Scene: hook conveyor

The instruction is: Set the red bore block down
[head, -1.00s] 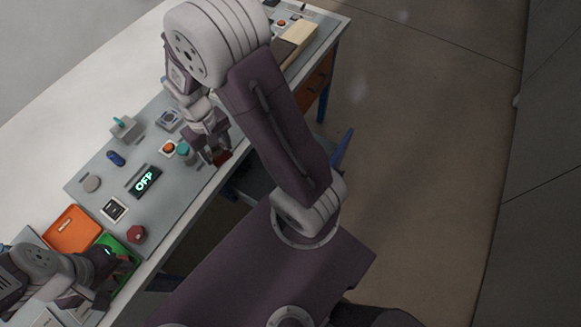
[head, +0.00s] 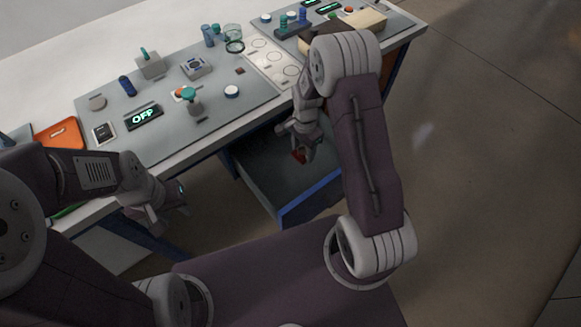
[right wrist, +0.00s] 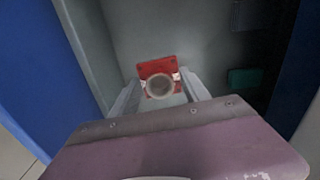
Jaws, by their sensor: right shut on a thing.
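The red bore block (right wrist: 152,68) is between the fingers of my right gripper (right wrist: 160,88) in the right wrist view, with its round pale bore facing the camera. In the head view my right gripper (head: 303,150) points down over an open grey drawer with a blue front (head: 312,206), and only a bit of the red block (head: 298,156) shows there. Whether the block touches the drawer floor I cannot tell. My left gripper (head: 177,208) is off the table's front edge at the left; its fingertips are too unclear to judge.
The worktable (head: 243,112) carries a dark display reading OFF (head: 144,117), an orange tray (head: 62,134), a glass jar (head: 234,40) and several small parts. A green item (right wrist: 245,78) lies right of the block in the wrist view. Blue drawer wall (right wrist: 50,60) stands at left.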

